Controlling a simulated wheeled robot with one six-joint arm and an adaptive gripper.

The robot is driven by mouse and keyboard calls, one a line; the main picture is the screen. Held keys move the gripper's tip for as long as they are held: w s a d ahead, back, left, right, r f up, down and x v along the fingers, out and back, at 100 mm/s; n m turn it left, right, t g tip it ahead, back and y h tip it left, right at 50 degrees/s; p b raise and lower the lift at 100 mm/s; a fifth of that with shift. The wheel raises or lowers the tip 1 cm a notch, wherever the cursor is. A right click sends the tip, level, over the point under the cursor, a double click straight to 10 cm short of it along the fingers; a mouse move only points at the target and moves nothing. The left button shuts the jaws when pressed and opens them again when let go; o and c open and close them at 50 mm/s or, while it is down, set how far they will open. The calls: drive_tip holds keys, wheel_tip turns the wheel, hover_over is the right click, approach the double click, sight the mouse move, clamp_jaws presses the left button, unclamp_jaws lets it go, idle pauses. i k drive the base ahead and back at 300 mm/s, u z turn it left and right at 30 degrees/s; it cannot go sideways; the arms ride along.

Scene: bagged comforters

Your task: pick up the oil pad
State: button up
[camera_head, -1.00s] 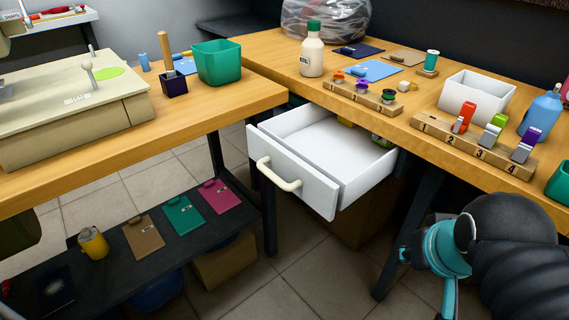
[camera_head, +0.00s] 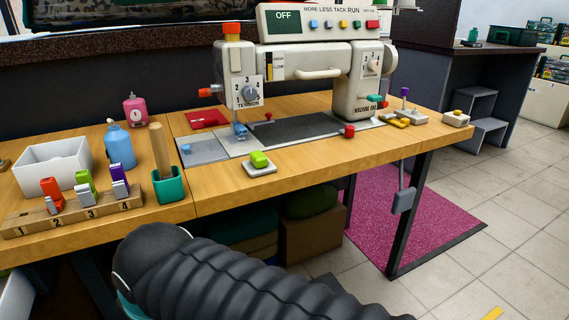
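I cannot tell for sure which thing is the oil pad. A lime-green block on a small white-grey plate (camera_head: 259,163) lies on the wooden table in front of the sewing machine (camera_head: 300,80). A flat red item (camera_head: 206,118) lies at the machine's left. My arm's black ribbed sleeve crosses the bottom of the view, below the table edge. My gripper is not in view.
A numbered wooden block (camera_head: 75,215) with red, green and purple clips, a white bin (camera_head: 53,165), a blue bottle (camera_head: 119,147) and a green cup (camera_head: 170,186) with a wooden rod stand at left. A pink mat (camera_head: 415,215) lies on the floor at right.

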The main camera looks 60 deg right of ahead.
sight(258, 165)
drive_tip(key=z, duration=2.25)
drive_tip(key=k, duration=0.25)
drive_tip(key=u, duration=0.1)
